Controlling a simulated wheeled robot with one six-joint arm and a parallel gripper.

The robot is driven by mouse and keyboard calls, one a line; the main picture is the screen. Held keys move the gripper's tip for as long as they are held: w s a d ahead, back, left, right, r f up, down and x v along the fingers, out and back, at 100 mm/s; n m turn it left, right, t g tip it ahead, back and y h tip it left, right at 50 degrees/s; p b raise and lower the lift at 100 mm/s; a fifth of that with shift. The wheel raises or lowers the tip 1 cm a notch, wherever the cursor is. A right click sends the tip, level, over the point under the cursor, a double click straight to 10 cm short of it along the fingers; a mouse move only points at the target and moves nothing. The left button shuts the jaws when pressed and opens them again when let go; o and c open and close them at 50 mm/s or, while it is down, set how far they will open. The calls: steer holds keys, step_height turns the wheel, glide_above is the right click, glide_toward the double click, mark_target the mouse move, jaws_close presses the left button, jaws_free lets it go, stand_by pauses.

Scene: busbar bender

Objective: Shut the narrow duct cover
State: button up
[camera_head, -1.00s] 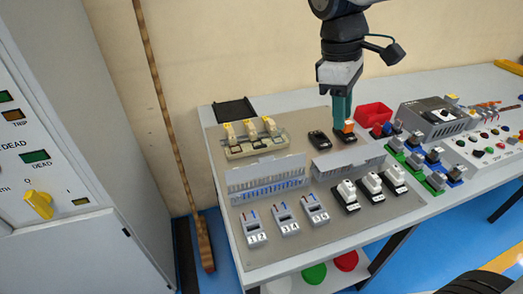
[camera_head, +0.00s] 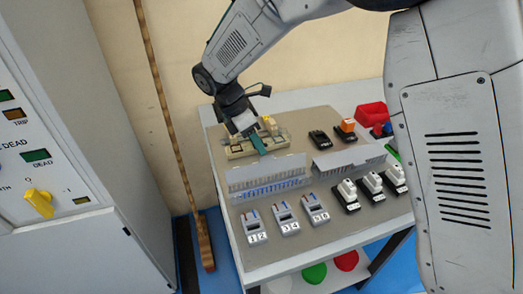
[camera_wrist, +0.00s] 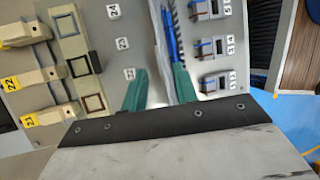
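Two slotted grey ducts lie on the bench panel. The left duct (camera_head: 268,188) shows blue wires inside, and a pale cover panel (camera_head: 265,170) stands raised along its back edge. The right duct (camera_head: 350,163) is grey, with its lid position hard to read. I cannot tell for sure which one is the narrow one. My gripper (camera_head: 260,145) is above and behind the left duct, by the cream terminal block. In the wrist view the green fingertips (camera_wrist: 160,90) are apart with nothing held between them. The left duct's blue wires (camera_wrist: 171,35) show beyond the fingers.
A cream terminal block (camera_head: 240,149) with yellow-tagged parts is behind the left duct. Numbered grey devices (camera_head: 285,220) stand in front of it. Black-and-white switches (camera_head: 371,184), two black blocks (camera_head: 318,138) and a red bin (camera_head: 372,114) are to the right.

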mark_target(265, 157)
steer(key=shift+x, duration=1.6)
steer(key=shift+r, duration=0.1)
jaws_close()
steer(key=shift+s, duration=0.1)
